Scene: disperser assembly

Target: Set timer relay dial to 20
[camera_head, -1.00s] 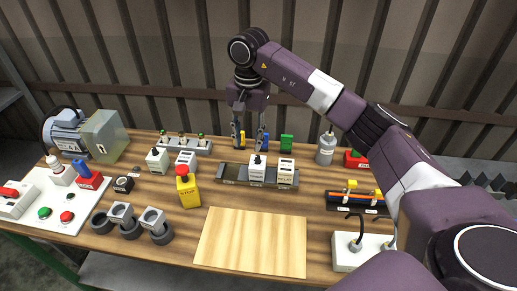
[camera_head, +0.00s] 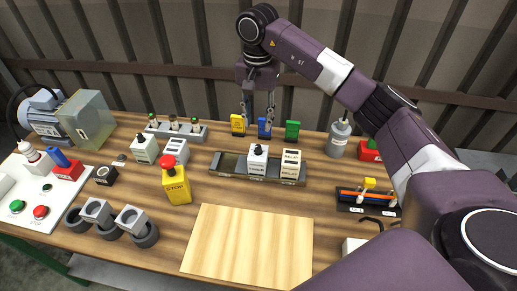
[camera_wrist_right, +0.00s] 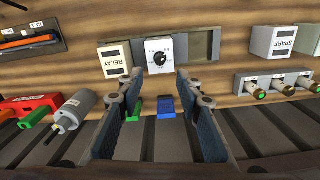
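The timer relay (camera_head: 257,163) is a white block labelled TIMER with a black knob on top. It sits in a grey rail next to a white RELAY block (camera_head: 291,165). In the right wrist view the timer's face with its black dial (camera_wrist_right: 160,58) lies just beyond the fingertips; the scale numbers are too small to read. My right gripper (camera_head: 259,122) points down behind the rail, near the blue block, apart from the timer. It also shows in the wrist view (camera_wrist_right: 160,88), with its two fingers wide apart and nothing held between them. My left gripper is not in view.
Yellow (camera_head: 238,125), blue (camera_head: 264,129) and green (camera_head: 292,131) blocks stand behind the grey rail (camera_head: 230,163). A yellow stop button (camera_head: 177,188) stands to the left. A bare wooden board (camera_head: 248,243) lies in front. A grey cylinder (camera_head: 338,140) stands to the right.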

